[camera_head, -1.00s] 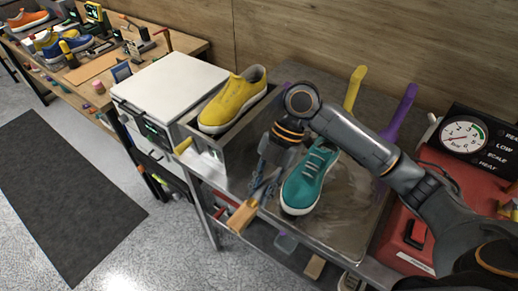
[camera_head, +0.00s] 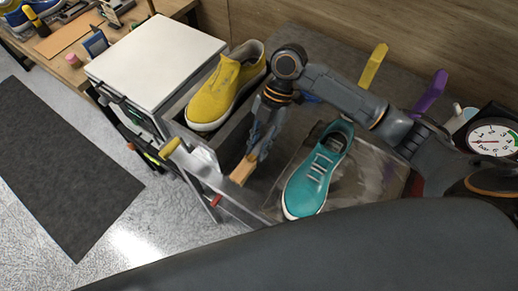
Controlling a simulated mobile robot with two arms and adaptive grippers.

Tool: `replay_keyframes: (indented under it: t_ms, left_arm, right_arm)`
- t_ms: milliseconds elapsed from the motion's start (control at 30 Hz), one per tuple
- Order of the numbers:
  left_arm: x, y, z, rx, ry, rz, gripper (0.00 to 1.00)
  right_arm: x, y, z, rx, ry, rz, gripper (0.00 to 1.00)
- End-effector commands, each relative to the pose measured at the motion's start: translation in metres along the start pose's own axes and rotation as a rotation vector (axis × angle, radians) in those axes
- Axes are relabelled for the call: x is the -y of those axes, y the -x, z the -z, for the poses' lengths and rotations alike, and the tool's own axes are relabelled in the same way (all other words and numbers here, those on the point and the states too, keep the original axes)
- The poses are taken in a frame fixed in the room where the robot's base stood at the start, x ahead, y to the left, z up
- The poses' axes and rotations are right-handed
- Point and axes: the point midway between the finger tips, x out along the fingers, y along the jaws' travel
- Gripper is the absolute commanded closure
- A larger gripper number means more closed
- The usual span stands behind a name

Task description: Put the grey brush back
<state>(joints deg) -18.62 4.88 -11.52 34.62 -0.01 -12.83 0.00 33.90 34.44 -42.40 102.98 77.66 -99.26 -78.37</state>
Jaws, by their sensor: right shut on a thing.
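My right gripper (camera_head: 258,148) points down between the yellow sneaker (camera_head: 228,88) and the teal sneaker (camera_head: 318,172). It is shut on a brush-like piece whose tan, wood-coloured block (camera_head: 243,170) shows below the fingers. No grey is clear on this piece, and the fingers hide part of it. The block is near the front edge of the metal worktop; whether it touches anything is unclear. The teal sneaker lies on the wet-looking worktop to the right of the gripper. My left gripper is not in view.
A yellow handle (camera_head: 375,62) and a purple handle (camera_head: 428,92) stand up at the back. A pressure gauge (camera_head: 491,139) is at the right. A white-topped box (camera_head: 158,62) stands at the left. A dark part of mine covers the bottom.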

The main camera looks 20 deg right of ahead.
Motion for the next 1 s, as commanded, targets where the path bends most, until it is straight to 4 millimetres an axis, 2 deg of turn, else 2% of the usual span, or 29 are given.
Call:
replay_keyframes:
  t_ms: [133, 333, 467, 500, 600, 800, 1000]
  left_arm:
    - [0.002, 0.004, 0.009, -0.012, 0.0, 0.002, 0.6]
    - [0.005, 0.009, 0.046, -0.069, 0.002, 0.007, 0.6]
    - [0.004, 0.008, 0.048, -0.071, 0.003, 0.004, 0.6]
    - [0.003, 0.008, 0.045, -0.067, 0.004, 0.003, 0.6]
    - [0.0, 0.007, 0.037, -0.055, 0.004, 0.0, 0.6]
    - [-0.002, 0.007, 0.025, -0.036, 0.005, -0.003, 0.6]
    - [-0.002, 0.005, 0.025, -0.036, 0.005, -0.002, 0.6]
  right_arm:
    - [0.001, -0.013, -0.006, -0.002, -0.002, 0.002, 1.0]
    - [0.0, -0.033, -0.018, 0.0, 0.001, -0.001, 1.0]
    - [0.0, -0.033, -0.018, 0.001, 0.001, -0.001, 1.0]
    - [0.0, -0.033, -0.018, 0.001, 0.001, -0.001, 0.75]
    - [0.0, -0.033, -0.018, 0.001, 0.001, -0.001, 0.57]
    - [0.0, -0.032, -0.018, 0.0, 0.0, -0.001, 0.57]
    - [0.0, -0.026, -0.019, 0.001, 0.0, -0.002, 0.57]
